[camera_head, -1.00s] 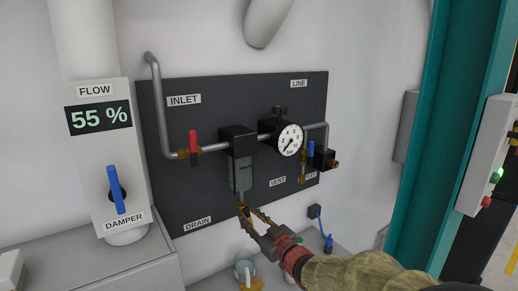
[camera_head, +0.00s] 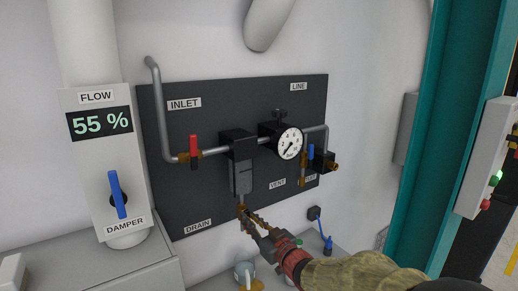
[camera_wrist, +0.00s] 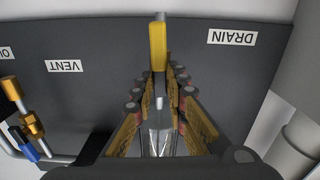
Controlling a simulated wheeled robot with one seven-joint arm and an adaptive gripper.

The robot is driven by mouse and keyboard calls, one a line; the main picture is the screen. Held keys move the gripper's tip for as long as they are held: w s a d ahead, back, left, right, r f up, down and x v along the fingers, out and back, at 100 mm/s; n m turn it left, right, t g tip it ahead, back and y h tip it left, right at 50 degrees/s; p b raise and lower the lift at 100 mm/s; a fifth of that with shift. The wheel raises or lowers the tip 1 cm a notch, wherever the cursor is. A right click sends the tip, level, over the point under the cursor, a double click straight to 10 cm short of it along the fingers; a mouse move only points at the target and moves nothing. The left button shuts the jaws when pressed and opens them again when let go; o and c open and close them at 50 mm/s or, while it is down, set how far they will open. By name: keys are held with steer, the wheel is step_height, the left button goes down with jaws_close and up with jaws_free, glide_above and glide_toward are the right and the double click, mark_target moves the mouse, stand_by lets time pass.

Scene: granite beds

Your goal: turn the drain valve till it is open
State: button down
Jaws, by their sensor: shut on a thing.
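The drain valve's yellow lever (camera_wrist: 158,45) stands out between my fingertips in the wrist view, close to the DRAIN label (camera_wrist: 232,37). In the head view the valve is at the bottom of the dark filter housing (camera_head: 242,178), mostly hidden by my fingers. My gripper (camera_head: 246,215) reaches up from the lower right to this spot. It also shows in the wrist view (camera_wrist: 159,82), with its fingers on both sides of the lever and shut on it. Whether the drain is open cannot be told.
The dark panel (camera_head: 215,215) carries a red inlet lever (camera_head: 194,152), a gauge (camera_head: 290,143) and a blue lever (camera_head: 310,152) at right. A jug (camera_head: 244,272) stands below. The damper lever (camera_head: 118,194) is at left, under a 55 % display (camera_head: 99,121).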

steer(key=c, duration=1.9)
jaws_free()
steer(key=shift+b+v, duration=0.5)
steer(key=shift+v, duration=2.5)
